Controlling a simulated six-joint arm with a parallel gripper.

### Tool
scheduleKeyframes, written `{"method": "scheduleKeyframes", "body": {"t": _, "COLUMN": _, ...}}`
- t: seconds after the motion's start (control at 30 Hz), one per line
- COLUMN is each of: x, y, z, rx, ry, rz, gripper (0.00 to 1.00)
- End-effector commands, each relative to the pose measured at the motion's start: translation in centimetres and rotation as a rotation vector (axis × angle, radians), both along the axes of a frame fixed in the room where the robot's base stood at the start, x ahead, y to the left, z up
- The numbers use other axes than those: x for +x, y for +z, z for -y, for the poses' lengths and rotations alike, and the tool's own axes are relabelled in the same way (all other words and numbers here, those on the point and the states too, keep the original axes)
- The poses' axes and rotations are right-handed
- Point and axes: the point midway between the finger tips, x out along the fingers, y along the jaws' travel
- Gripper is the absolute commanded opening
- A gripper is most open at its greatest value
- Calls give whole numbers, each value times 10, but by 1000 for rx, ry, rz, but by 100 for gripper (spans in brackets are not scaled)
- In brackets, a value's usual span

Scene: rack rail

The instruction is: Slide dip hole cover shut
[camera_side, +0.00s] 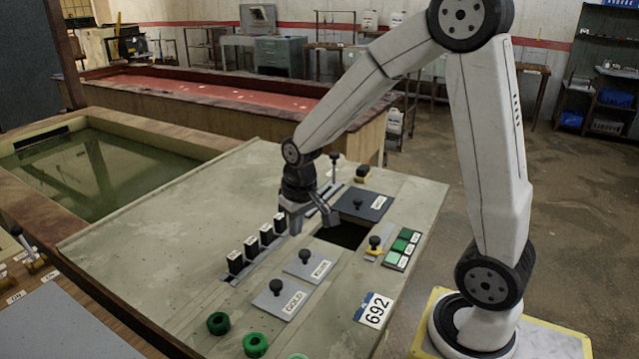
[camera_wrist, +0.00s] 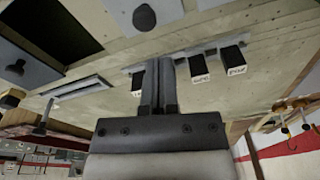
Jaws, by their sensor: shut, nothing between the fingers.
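The dip hole (camera_side: 345,236) is an open dark opening in the bench top. A dark cover plate (camera_side: 368,204) with a black knob (camera_side: 358,203) and a white label lies beside the hole on its far side, leaving it uncovered. In the wrist view the hole (camera_wrist: 58,22) is at the top left, with the cover plate (camera_wrist: 18,62) and its knob left of it. My gripper (camera_side: 295,230) is above the bench, left of the hole and apart from the knob. In the wrist view its fingers (camera_wrist: 160,65) are together and empty.
Several black switch blocks (camera_side: 250,248) stand in a row near my gripper. A slotted rail with a lever (camera_side: 333,168) runs behind it. Two grey knobbed plates (camera_side: 303,267) are nearer the front.

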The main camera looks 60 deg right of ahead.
Motion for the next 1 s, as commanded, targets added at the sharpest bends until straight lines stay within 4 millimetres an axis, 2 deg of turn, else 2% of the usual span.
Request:
{"method": "scheduleKeyframes", "body": {"t": 0.2, "x": 36, "y": 10, "z": 50, "rx": 25, "ry": -138, "rz": -59, "gripper": 0}}
{"method": "scheduleKeyframes", "body": {"t": 0.5, "x": 66, "y": 22, "z": 124, "rx": 70, "ry": -319, "rz": -138, "gripper": 0}}
{"method": "scheduleKeyframes", "body": {"t": 0.73, "x": 75, "y": 29, "z": 184, "rx": 110, "ry": -453, "rz": -195, "gripper": 0}}
{"method": "scheduleKeyframes", "body": {"t": 1.0, "x": 68, "y": 35, "z": 255, "rx": 164, "ry": -607, "rz": -261, "gripper": 0}}
